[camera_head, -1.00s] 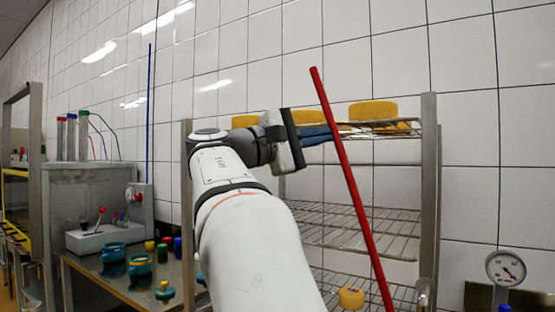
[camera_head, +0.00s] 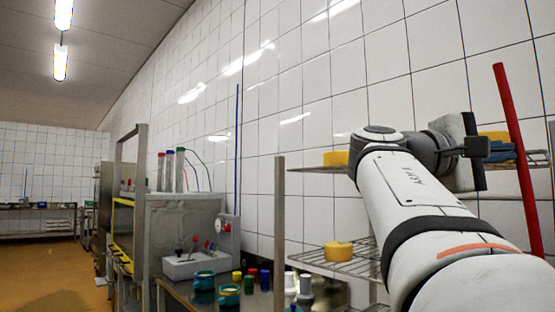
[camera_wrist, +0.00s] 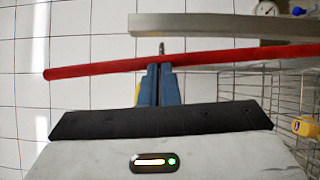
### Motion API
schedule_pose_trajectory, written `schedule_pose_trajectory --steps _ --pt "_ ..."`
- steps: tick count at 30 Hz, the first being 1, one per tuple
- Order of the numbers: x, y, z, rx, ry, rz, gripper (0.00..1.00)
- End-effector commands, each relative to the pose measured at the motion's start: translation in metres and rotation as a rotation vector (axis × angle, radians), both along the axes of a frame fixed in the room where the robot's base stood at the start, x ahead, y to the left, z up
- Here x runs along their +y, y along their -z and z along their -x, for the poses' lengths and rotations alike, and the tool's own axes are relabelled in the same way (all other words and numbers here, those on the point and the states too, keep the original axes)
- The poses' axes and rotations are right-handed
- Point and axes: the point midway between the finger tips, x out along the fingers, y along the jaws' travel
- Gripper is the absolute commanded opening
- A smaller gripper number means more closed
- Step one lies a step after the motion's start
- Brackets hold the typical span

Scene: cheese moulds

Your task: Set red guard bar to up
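The red guard bar (camera_head: 517,150) is a long thin rod at the right of the head view. It stands steeply, its top leaning left, in front of a wire rack. In the wrist view the red guard bar (camera_wrist: 100,67) crosses nearly level at my fingertips. My gripper (camera_wrist: 161,70) has its blue fingers close together, with only a thin gap, and the bar runs across their tips rather than visibly between them. I cannot tell if they touch it. My gripper (camera_head: 504,152) also shows in the head view, partly behind the bar. The bar's lower end is hidden.
The wire rack (camera_head: 280,200) carries yellow cheese moulds (camera_head: 335,158). A bench to its left holds teal pots (camera_head: 229,295) and a grey box with levers (camera_head: 197,265). A thin blue rod (camera_head: 237,150) stands by the tiled wall. Open floor (camera_head: 50,260) lies far left.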

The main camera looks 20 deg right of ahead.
Motion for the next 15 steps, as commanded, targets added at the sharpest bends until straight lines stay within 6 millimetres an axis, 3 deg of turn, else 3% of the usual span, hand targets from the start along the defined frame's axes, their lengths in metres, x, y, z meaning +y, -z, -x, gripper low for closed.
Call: schedule_pose_trajectory --steps 8,15 --pt "0.009 0.003 -0.013 0.003 -0.004 -0.002 0.00" --pt "0.043 0.005 -0.029 -0.001 0.000 0.001 0.00"
